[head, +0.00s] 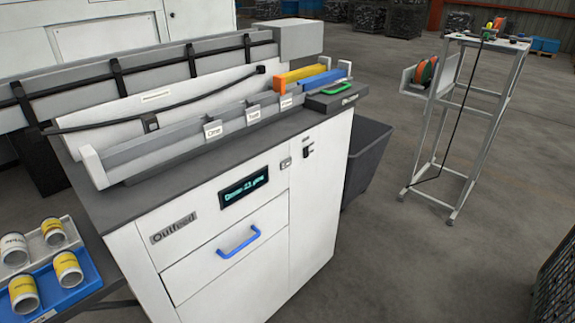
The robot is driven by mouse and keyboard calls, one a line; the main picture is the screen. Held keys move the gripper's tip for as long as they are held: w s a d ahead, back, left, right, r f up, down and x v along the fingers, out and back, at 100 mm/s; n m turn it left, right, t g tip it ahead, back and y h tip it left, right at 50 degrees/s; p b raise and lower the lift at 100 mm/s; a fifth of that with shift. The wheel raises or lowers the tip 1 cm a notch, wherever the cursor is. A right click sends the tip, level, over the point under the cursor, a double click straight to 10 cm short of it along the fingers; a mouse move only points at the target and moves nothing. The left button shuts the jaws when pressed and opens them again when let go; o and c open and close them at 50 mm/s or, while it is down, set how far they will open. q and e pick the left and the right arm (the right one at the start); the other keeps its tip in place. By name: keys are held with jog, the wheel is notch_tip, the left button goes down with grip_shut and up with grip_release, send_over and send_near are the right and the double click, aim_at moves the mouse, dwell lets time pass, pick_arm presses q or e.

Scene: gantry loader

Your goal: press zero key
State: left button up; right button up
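A white cabinet marked "Outfeed" (172,229) stands in the middle of the head view. Its front has a dark display (244,186) with a line of cyan text, too small to read surely. A small pale key or switch (286,163) sits just right of the display; its marking is not legible, so I cannot tell whether it is the zero key. A black latch-like part (308,150) is on the door further right. Neither of my grippers is in view, and nothing touches the cabinet's front.
A blue drawer handle (239,242) sticks out below the display. A grey trough (180,143) with small label tags lies on top, near a green handle (338,87). A blue tray (82,289) with cans stands at left.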

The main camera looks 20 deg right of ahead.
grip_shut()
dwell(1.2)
